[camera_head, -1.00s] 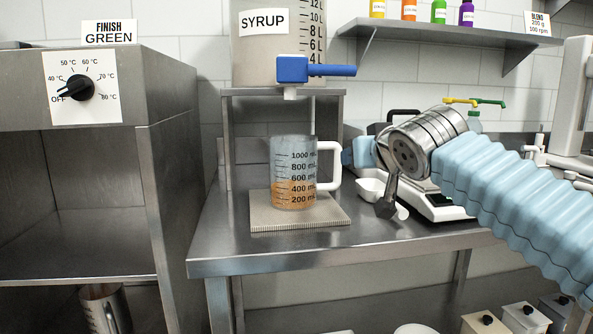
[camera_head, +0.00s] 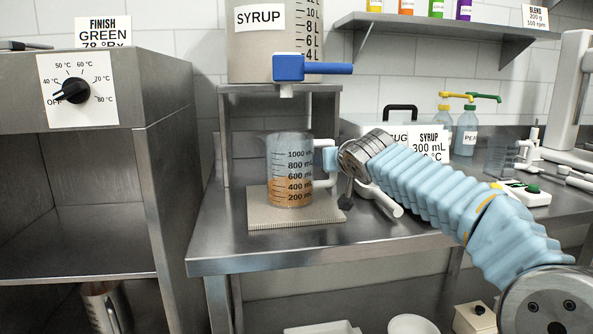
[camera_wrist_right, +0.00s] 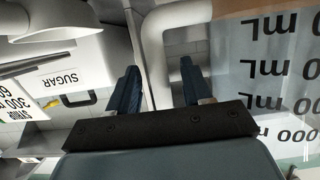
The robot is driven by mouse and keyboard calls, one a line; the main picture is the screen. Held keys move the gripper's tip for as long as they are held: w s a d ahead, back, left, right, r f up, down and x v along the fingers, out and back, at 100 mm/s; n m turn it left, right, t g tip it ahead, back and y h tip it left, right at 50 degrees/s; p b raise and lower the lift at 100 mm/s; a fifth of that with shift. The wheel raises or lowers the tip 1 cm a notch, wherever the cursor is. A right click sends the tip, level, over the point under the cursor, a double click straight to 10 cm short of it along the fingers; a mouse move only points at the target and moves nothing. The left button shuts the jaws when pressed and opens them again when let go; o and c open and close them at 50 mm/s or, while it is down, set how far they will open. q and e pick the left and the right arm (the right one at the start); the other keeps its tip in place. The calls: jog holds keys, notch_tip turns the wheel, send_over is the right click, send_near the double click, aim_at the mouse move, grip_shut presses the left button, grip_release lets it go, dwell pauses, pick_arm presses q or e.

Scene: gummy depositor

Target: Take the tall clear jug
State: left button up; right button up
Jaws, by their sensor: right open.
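The tall clear jug (camera_head: 289,172) stands upright on a beige ribbed mat (camera_head: 262,220) below the syrup dispenser. It has a dark scale and some amber content in its lower part. My right gripper (camera_head: 329,162) is at the jug's right side, at its white handle, and partly covers it. In the right wrist view the jug (camera_wrist_right: 265,65) fills the right side. The open fingers of my gripper (camera_wrist_right: 160,90) point toward the white handle (camera_wrist_right: 154,60), which shows between them. Whether they touch it I cannot tell. My left gripper is out of view.
The dispenser's blue tap (camera_head: 312,68) hangs above the jug. A steel cabinet (camera_head: 100,180) with a dial stands at left. A white scoop (camera_head: 385,200), a syrup card (camera_head: 429,143) and pump bottles (camera_head: 466,132) are at right. The counter front is clear.

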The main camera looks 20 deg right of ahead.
grip_shut()
jog(key=shift+r, duration=0.15)
dwell(0.4)
